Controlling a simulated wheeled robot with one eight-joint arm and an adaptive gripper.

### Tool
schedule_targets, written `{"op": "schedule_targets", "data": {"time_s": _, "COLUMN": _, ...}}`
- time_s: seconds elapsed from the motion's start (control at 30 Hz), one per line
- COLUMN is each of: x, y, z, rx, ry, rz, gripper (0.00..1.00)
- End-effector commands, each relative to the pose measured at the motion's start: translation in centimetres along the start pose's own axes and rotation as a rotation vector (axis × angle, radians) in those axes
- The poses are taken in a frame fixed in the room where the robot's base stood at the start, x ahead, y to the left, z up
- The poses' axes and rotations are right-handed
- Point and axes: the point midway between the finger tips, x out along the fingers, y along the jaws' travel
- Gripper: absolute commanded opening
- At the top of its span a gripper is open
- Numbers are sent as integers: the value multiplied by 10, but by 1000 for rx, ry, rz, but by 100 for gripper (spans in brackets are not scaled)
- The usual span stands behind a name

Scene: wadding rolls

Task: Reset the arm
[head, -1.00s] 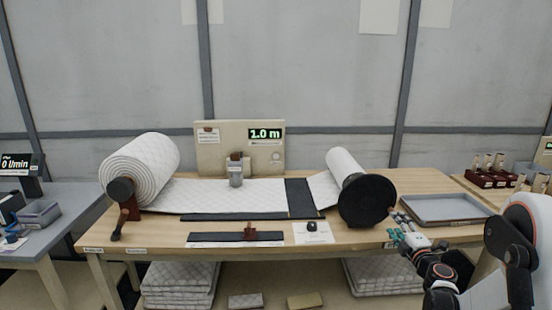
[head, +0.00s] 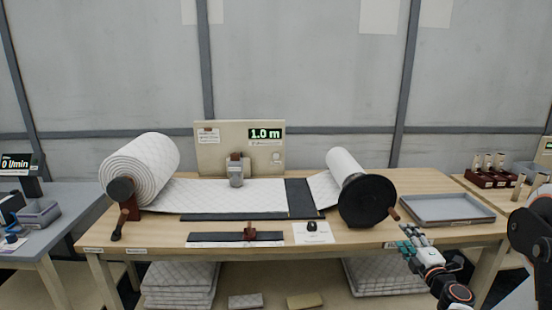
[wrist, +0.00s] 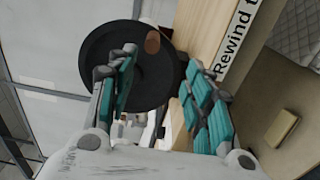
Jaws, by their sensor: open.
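My gripper (head: 412,238) is in front of the table's front edge at the right, below the black round flange of the right-hand roll. In the wrist view its teal-padded fingers (wrist: 160,98) are apart with nothing between them. The right-hand roll's black flange (head: 366,202) carries a brown crank knob (head: 394,214), which also shows in the wrist view (wrist: 152,41) beyond the fingers. The gripper is apart from the knob. My arm comes in from the lower right.
The wooden table (head: 350,238) holds a large white quilted roll (head: 145,170) at left, a counter panel reading 1.0 m (head: 265,134) and a grey tray (head: 447,209) at right. Folded wadding (head: 180,285) lies on the shelf below. Free floor room is hard to judge.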

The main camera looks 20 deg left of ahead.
Motion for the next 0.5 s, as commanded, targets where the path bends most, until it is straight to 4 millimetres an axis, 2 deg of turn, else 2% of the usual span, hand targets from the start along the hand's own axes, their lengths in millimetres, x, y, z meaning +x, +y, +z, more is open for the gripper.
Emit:
{"op": "schedule_targets", "data": {"time_s": 0.13, "x": 0, "y": 2, "z": 0, "rx": 4, "ry": -3, "rz": 2, "gripper": 47}}
{"op": "schedule_targets", "data": {"time_s": 0.23, "x": -2, "y": 17, "z": 4, "rx": 29, "ry": -25, "rz": 13, "gripper": 47}}
{"op": "schedule_targets", "data": {"time_s": 0.37, "x": -8, "y": 57, "z": 13, "rx": 108, "ry": -93, "rz": 45, "gripper": 47}}
{"op": "schedule_targets", "data": {"time_s": 0.5, "x": -25, "y": 107, "z": 26, "rx": 232, "ry": -194, "rz": 79, "gripper": 47}}
